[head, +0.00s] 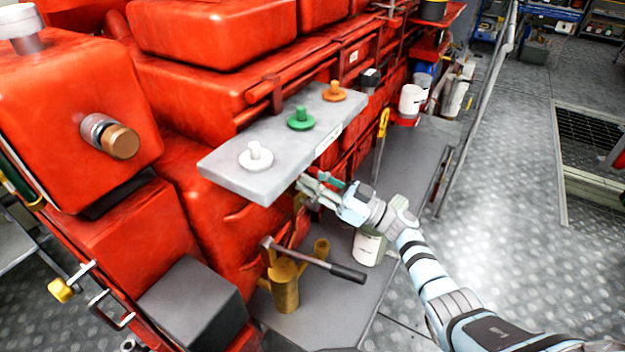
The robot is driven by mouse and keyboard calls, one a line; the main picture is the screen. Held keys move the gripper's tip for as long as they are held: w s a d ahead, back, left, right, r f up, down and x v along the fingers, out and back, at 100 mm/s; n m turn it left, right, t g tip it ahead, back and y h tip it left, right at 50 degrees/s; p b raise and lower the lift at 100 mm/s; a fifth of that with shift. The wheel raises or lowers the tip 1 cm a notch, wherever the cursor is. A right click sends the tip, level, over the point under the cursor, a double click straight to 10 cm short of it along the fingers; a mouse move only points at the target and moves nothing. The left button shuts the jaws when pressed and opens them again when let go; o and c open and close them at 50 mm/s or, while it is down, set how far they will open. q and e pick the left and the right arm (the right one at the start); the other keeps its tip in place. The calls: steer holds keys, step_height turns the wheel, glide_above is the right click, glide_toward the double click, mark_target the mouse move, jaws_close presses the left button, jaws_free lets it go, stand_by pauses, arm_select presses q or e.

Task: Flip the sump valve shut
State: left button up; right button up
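A brass-coloured valve body (286,288) stands low in front of the red engine, above the grey floor plate. A metal lever with a black grip (347,273) lies across its top, slanting down to the right; it looks like the sump valve. My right gripper (306,189) is above and slightly right of the valve, beside the front edge of the grey shelf and apart from the lever. Its fingers point left and are small and partly merged with the background, so I cannot tell how far apart they are. My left gripper is out of view.
The grey shelf (226,168) juts out above the valve and holds a white knob (256,156), a green knob (301,118) and an orange knob (334,91). A white container (368,247) stands behind the lever grip. A dark grey box (193,306) is at lower left.

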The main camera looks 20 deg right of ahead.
steer(key=shift+o, duration=0.5)
steer(key=shift+d+f, duration=0.1)
steer(key=shift+s+d+f, duration=0.15)
steer(key=shift+s+d, duration=0.1)
steer(key=v, duration=1.1)
